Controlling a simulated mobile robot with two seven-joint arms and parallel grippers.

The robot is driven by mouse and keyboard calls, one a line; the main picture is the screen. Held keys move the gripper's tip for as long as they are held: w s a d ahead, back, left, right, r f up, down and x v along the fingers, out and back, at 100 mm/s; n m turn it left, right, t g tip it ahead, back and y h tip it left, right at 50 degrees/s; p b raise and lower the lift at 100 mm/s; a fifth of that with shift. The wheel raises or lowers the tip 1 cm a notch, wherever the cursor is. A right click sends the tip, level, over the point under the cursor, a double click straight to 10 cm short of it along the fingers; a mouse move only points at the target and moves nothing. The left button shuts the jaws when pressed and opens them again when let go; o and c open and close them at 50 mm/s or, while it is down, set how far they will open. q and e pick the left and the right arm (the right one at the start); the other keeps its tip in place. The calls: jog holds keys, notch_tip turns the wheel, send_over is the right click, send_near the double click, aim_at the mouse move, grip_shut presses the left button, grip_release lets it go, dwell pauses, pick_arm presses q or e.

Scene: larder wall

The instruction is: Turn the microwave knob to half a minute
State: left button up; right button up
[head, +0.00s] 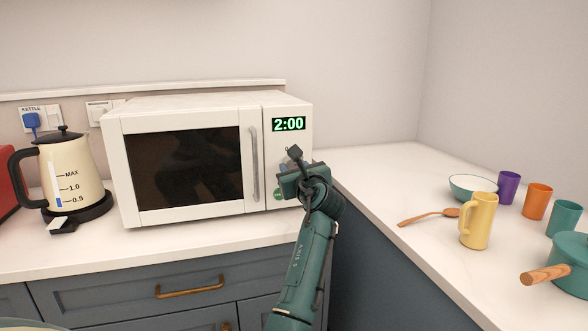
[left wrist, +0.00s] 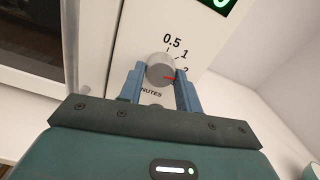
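The white microwave (head: 220,107) stands on the counter with its door closed; its green display (head: 289,124) reads 2:00. In the left wrist view the round grey knob (left wrist: 159,66) sits on the panel above the word MINUTES, with marks 0.5, 1 and 2 around it. Its red pointer is towards the 2. My left gripper (head: 291,160) is at the panel below the display and hides most of the knob in the head view. In the left wrist view its blue fingers (left wrist: 160,75) lie on either side of the knob, seemingly touching it. My right gripper is out of view.
A cream kettle (head: 77,170) stands left of the microwave.

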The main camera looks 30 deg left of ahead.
pick_arm(q)
jog(key=c, duration=0.5)
jog(key=shift+n, duration=0.3)
jog(key=shift+r+n+p, duration=0.1)
jog(key=shift+n+p, duration=0.85)
jog(key=shift+n, duration=0.25)
jog(key=n, duration=0.3)
jog(key=shift+n+p, duration=0.3)
jog(key=shift+n, duration=0.1)
jog(key=n+b, duration=0.1)
jog(key=n, duration=0.4)
jog(key=shift+w, duration=0.1)
jog(key=shift+n+b, duration=0.7)
jog(key=shift+n, duration=1.4)
